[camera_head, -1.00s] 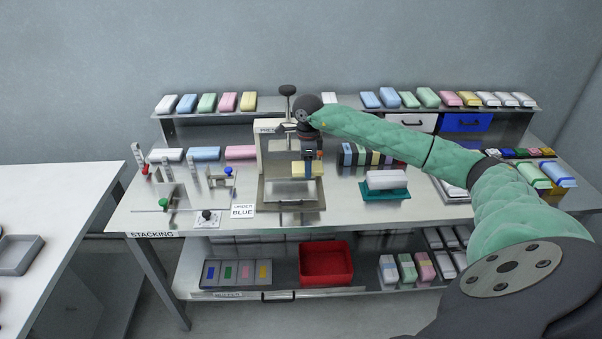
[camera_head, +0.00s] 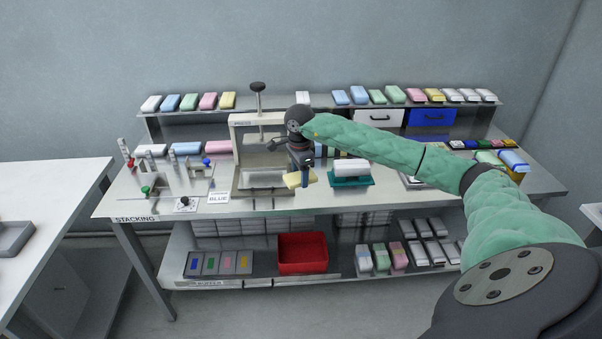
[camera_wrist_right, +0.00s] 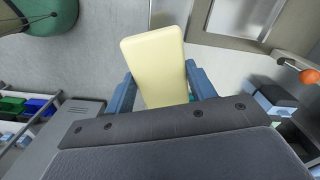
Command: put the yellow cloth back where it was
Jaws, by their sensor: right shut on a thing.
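My right gripper (camera_head: 303,178) is shut on a pale yellow cloth (camera_head: 297,181), a folded block. It holds the cloth over the bench, in front and to the right of the press (camera_head: 258,120). In the right wrist view the cloth (camera_wrist_right: 155,58) sticks out between the two blue fingers (camera_wrist_right: 160,88). Another yellow cloth (camera_head: 228,100) lies at the right end of the left group on the upper shelf (camera_head: 180,112). A further yellow piece (camera_head: 434,95) lies among the right group on that shelf. My left gripper is not in view.
A teal tray (camera_head: 350,182) with a white block stands just right of the held cloth. A red bin (camera_head: 303,254) is on the lower shelf. A "BLUE" card (camera_head: 219,197) and a fixture with knobs are left. My right arm hides part of the bench behind it.

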